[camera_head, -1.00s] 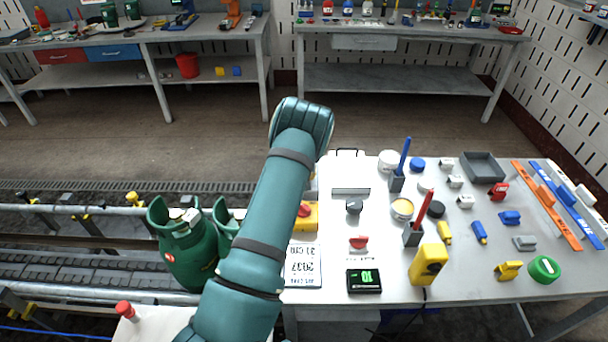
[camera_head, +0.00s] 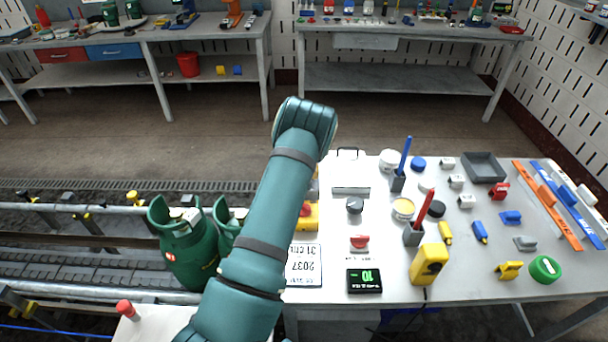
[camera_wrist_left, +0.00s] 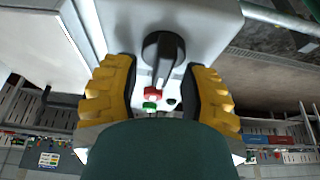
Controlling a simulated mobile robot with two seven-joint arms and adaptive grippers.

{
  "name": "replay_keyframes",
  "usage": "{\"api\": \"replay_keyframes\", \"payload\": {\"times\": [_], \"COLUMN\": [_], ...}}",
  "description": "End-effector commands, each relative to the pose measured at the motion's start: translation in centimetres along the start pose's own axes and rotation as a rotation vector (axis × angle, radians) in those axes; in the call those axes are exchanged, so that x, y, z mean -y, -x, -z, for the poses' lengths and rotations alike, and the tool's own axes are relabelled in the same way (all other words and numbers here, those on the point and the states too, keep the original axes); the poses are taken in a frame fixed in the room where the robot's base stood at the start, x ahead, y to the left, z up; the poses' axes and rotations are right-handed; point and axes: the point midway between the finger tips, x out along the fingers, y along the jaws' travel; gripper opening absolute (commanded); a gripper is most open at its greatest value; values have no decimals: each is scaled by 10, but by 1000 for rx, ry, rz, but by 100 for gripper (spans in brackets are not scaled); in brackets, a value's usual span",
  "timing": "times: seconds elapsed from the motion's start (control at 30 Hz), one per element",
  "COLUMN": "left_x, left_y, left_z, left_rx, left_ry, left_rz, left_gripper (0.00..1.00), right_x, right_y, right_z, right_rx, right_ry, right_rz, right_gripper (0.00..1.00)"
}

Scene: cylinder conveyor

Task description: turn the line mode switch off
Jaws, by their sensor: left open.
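In the left wrist view a black rotary switch (camera_wrist_left: 163,52) with a pale pointer line sits on the face of a light grey box (camera_wrist_left: 206,20). A red button (camera_wrist_left: 153,92) and a green button (camera_wrist_left: 150,106) lie just below it in that picture. My left gripper (camera_wrist_left: 161,70) is open, with one yellow finger on each side of the switch; I cannot tell whether they touch it. No switch label is readable. In the head view my left arm hides its own gripper and the box. My right gripper is not in view.
Green gas cylinders (camera_head: 188,243) stand by the conveyor (camera_head: 85,269) at left.

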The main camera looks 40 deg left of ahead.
Motion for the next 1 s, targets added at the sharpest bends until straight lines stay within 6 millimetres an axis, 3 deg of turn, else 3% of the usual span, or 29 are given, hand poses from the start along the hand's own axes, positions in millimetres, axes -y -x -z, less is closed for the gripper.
{"api": "replay_keyframes", "payload": {"times": [0.17, 0.6, 0.8, 1.0], "left_x": [-1, -1, 0, 0], "left_y": [20, 102, 117, 119], "left_z": [2, 1, 0, 0], "left_rx": [-3, -1, 0, 0], "left_ry": [1, -1, 0, 1], "left_rz": [-2, -1, 0, 1], "left_gripper": [44, 44, 44, 44], "right_x": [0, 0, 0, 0], "right_y": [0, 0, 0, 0], "right_z": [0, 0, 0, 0], "right_rx": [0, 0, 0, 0], "right_ry": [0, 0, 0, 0], "right_rz": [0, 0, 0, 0], "right_gripper": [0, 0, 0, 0]}}
